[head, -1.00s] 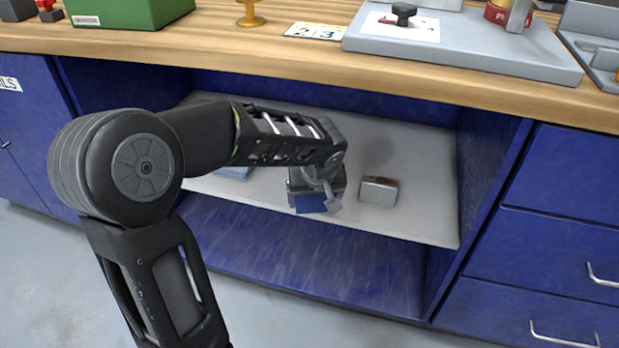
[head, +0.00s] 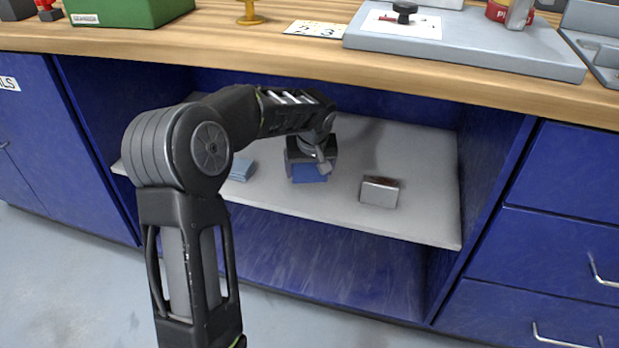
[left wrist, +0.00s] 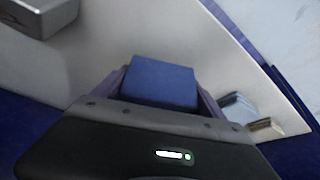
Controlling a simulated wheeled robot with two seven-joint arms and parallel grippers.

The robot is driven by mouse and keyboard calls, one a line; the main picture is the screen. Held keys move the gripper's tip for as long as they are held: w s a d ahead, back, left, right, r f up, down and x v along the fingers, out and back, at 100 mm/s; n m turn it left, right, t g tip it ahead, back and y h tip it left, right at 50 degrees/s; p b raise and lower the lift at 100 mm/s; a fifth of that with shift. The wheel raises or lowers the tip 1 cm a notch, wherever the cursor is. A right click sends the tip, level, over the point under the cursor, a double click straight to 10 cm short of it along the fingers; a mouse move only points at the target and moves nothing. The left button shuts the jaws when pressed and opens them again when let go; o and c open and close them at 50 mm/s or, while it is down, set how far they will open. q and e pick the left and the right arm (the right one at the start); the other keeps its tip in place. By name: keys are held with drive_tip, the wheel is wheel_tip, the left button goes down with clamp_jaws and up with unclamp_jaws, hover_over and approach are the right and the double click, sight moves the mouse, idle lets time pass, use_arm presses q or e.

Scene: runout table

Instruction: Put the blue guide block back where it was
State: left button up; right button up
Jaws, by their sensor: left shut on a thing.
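The blue guide block (head: 309,173) is between the fingers of my left gripper (head: 311,165), over the grey shelf (head: 413,226) inside the blue bench. In the left wrist view the block (left wrist: 162,82) shows its plain blue face, with a finger on each side of it. My left gripper is shut on it. I cannot tell whether the block touches the shelf or hangs just above it. My right gripper is not in view.
A metallic grey block (head: 379,191) stands on the shelf to the right of my gripper. A light blue folded item (head: 241,169) lies to the left. The wooden bench top (head: 300,47) overhangs the shelf.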

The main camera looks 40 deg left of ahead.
use_arm(q)
drive_tip(key=shift+f+b, duration=0.4)
drive_tip(key=shift+f, duration=0.85)
drive_tip(key=shift+f, duration=0.2)
drive_tip(key=o, duration=2)
